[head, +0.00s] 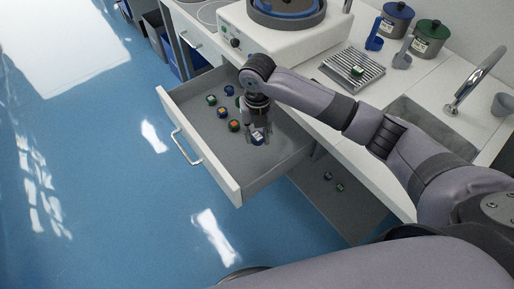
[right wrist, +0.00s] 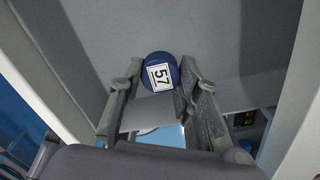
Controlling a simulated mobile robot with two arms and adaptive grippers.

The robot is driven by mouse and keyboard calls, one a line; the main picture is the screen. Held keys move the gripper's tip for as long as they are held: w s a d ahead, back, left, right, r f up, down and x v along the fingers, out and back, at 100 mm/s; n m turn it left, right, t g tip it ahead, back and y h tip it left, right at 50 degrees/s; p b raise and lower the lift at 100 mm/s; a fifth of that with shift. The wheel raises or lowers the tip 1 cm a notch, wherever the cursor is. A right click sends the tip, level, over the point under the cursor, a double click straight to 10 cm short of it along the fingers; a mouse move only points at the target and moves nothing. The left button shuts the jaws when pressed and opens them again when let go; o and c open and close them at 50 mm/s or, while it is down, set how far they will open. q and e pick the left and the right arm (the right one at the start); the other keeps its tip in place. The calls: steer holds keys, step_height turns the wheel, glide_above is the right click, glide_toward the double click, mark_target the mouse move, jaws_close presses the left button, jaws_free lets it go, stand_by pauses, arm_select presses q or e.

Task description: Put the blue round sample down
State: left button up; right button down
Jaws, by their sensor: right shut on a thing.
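The blue round sample (right wrist: 158,72), with a white label reading 57, sits between the fingertips of my right gripper (right wrist: 155,88) in the right wrist view. In the head view the right gripper (head: 258,132) points down inside the open drawer, shut on the blue sample (head: 257,141) near the drawer's right end. I cannot tell whether the sample touches the drawer floor. The open drawer (head: 200,158) is grey with a white front. My left gripper is not in view.
Several other samples, such as an orange-topped one (head: 222,112) and a blue one (head: 229,90), stand in the drawer's left part. Small samples (head: 328,176) lie on a lower shelf. A ribbed rack (head: 340,75) and a sink (head: 425,122) are on the counter.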

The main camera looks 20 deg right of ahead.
mark_target(257, 156)
steer(key=shift+f, duration=4)
steer(key=shift+f+b, duration=0.15)
steer(key=shift+b, duration=0.15)
steer(key=c, duration=1.2)
jaws_free()
step_height(257, 156, up, 12)
steer(key=shift+r+p, duration=0.2)
steer(key=shift+p, duration=0.25)
